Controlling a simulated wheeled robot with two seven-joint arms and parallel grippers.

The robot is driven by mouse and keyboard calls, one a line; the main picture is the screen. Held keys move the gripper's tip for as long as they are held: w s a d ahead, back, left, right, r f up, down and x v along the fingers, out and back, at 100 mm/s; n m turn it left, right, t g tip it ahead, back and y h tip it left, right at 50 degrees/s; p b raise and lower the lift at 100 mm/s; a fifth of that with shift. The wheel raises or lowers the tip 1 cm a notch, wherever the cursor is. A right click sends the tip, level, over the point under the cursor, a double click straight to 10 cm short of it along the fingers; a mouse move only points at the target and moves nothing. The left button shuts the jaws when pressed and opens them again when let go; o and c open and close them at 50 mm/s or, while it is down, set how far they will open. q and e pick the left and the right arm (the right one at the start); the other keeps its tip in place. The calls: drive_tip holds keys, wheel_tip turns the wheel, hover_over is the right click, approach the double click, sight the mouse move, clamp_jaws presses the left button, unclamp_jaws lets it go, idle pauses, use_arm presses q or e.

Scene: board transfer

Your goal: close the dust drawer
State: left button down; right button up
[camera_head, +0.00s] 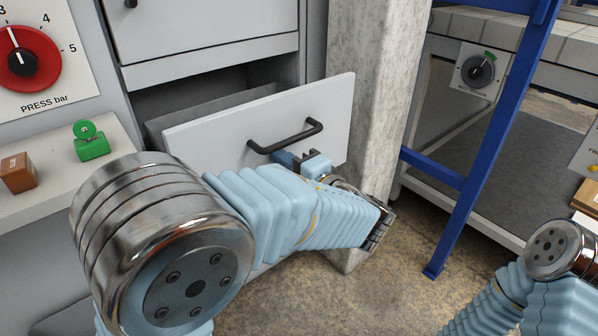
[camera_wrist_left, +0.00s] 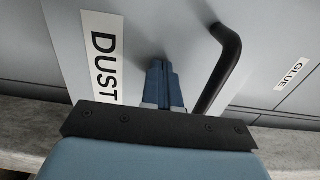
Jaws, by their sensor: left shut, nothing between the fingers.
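The dust drawer (camera_head: 200,137) is a light grey front with a black bar handle (camera_head: 285,137), and it stands pulled out of the grey cabinet. Its open box shows behind the front. In the left wrist view its DUST label (camera_wrist_left: 103,62) and black handle (camera_wrist_left: 222,66) show. My left gripper (camera_head: 284,158) is at the drawer front, just below the handle. In the left wrist view its blue fingers (camera_wrist_left: 161,85) are together, beside the handle and not around it, pointing at the front panel. Whether the tips touch the panel I cannot tell. My right gripper is out of view.
A concrete pillar (camera_head: 378,90) stands right of the drawer. A blue frame leg (camera_head: 480,150) is further right. A ledge at left holds a green object (camera_head: 90,143) and a brown block (camera_head: 18,173). In the left wrist view a GLUE label (camera_wrist_left: 292,75) marks a neighbouring front.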

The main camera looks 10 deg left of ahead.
use_arm(q)
drive_tip(key=b+x, duration=0.3)
drive_tip(key=x, duration=1.7)
drive_tip(key=shift+b, duration=0.4)
drive_tip(key=shift+w+a+r, duration=0.15)
drive_tip(key=shift+a+r, duration=0.1)
drive_tip(key=shift+a+r, duration=0.1)
